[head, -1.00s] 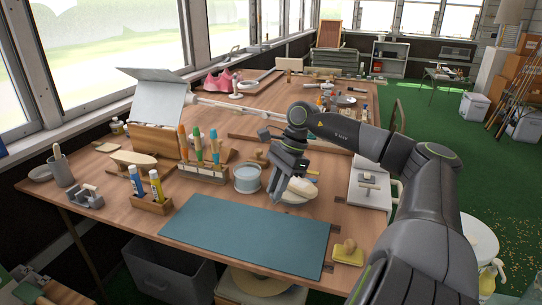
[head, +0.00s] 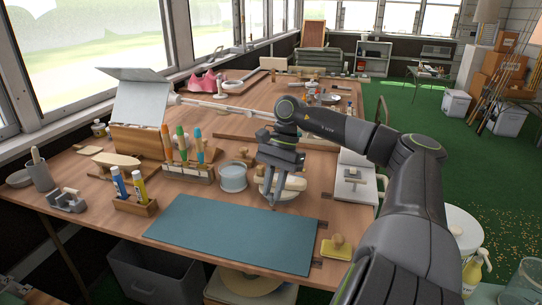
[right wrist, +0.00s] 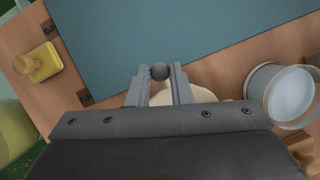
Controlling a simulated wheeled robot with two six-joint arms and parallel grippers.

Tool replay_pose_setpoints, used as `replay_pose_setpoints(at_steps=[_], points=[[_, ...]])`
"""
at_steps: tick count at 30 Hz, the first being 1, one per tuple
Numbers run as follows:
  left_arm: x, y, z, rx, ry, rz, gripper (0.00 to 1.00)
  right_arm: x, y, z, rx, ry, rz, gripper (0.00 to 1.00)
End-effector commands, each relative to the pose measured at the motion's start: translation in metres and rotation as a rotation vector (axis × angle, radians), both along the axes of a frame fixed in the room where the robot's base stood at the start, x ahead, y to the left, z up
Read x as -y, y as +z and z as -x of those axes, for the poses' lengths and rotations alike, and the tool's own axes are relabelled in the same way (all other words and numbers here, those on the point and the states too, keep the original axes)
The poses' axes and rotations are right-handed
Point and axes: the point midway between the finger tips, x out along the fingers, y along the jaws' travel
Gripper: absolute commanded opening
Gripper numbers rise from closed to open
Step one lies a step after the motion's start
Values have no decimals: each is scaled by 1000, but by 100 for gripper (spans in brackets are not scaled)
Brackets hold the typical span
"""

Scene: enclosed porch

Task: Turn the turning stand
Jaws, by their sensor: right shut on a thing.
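The turning stand (head: 292,184) is a cream, rounded piece on the wooden table, just behind the teal mat. In the right wrist view its pale disc (right wrist: 190,94) shows partly behind my fingers, and a small dark round knob (right wrist: 159,72) sits between the fingertips. My right gripper (head: 276,198) points down at the stand and hides part of it. In the right wrist view my right gripper (right wrist: 159,76) is shut on the dark knob. My left gripper is in no view.
The teal mat (head: 230,232) lies in front. A round glass jar (head: 233,177) stands close left of the stand, with a tool rack (head: 187,172) beyond it. A yellow stamp-like block (head: 336,248) lies at the front right. A white board (head: 354,186) lies to the right.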

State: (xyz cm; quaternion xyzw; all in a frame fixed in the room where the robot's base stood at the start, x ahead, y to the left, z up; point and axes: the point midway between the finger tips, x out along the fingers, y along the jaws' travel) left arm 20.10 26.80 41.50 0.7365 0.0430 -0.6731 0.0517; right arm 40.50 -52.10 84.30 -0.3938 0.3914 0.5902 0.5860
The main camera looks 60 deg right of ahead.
Motion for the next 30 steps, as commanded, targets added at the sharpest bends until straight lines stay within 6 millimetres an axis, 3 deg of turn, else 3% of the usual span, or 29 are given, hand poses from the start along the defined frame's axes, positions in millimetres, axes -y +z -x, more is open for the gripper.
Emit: replay_pose_setpoints(at_steps=[17,18,23,30], points=[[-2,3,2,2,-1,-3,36,2,2,1,3,16,4,0],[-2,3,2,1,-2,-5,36,2,2,1,3,16,4,20],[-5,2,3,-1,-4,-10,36,1,1,1,2,16,3,41],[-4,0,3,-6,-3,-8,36,1,1,1,1,17,1,41]])
